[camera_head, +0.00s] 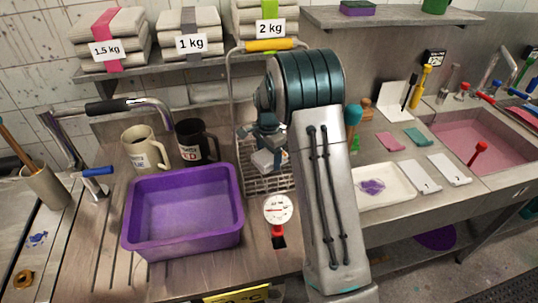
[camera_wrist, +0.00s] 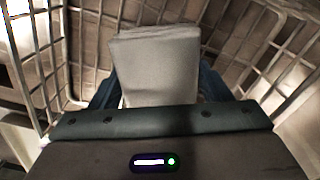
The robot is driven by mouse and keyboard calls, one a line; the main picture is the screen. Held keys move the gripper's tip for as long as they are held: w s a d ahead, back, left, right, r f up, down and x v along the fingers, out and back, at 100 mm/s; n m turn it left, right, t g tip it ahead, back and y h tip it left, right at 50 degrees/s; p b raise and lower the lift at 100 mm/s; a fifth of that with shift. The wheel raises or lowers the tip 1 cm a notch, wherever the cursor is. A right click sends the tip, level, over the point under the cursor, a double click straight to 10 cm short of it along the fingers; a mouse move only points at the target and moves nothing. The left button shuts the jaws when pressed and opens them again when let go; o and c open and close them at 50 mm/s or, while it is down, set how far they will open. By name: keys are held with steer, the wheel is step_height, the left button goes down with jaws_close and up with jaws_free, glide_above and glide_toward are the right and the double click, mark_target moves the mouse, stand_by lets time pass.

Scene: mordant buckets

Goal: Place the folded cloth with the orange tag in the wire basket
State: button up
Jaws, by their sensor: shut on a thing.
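My gripper (camera_head: 265,145) is shut on a pale grey folded cloth (camera_wrist: 155,60), with a blue finger showing at each side of it in the wrist view. The cloth also shows below the fingers in the head view (camera_head: 264,161). No orange tag shows on the visible face of the cloth. The wire basket (camera_head: 256,184) stands on the counter behind the dial, its tall frame topped by a yellow handle (camera_head: 270,44). Basket wires (camera_wrist: 45,60) surround the cloth on several sides in the wrist view, so it is within the basket's opening. Whether it touches the bottom I cannot tell.
A purple tub (camera_head: 184,250) stands left of the basket, with a cream mug (camera_head: 145,150) and a black mug (camera_head: 195,143) behind it. A round dial (camera_head: 278,208) is close in front of the basket. A white tray (camera_head: 390,197) lies right of my arm. Shelves hang above.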

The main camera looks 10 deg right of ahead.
steer(key=shift+f, duration=0.35)
steer(key=shift+f, duration=0.15)
steer(key=o, duration=1)
